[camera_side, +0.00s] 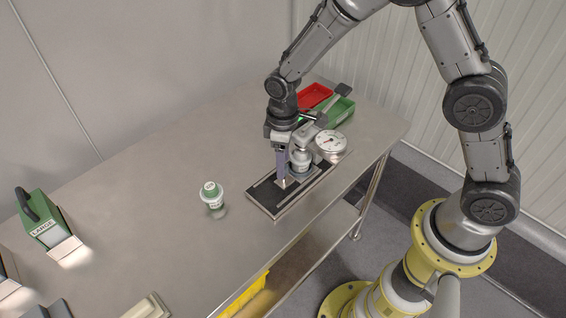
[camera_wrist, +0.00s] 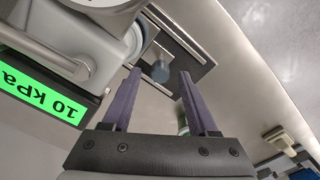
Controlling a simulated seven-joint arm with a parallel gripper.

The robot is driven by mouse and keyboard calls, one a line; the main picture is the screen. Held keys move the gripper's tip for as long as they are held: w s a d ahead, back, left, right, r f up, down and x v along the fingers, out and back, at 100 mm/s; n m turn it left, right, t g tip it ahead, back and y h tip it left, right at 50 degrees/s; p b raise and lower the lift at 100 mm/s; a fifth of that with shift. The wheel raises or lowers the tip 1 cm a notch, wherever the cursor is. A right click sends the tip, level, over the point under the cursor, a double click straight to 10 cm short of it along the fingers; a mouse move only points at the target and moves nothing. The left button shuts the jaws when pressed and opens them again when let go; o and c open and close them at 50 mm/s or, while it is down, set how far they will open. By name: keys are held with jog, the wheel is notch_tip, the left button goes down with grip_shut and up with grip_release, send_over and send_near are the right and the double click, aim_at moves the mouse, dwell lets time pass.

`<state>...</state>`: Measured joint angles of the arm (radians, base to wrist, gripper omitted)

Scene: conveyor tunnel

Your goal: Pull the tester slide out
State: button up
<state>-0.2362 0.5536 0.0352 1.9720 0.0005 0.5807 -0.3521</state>
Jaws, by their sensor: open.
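The tester (camera_side: 330,143) stands at the right of the table, with a dial gauge on top and a dark base with pale rails. Its slide (camera_side: 284,186) lies low on this base, partly hidden by my fingers. A white jar (camera_side: 300,162) shows at the tester behind my fingers; its exact seat is hard to see. My gripper (camera_side: 281,177) points down over the front part of the base. In the wrist view my gripper (camera_wrist: 161,72) is open, with a grey round knob (camera_wrist: 160,71) showing between the purple fingertips. I cannot tell whether the fingers touch it.
The wrist view shows a 10 kPa display (camera_wrist: 40,90). The middle tabletop is clear.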

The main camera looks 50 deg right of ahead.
jog(key=shift+f, duration=0.65)
grip_shut()
dwell(1.0)
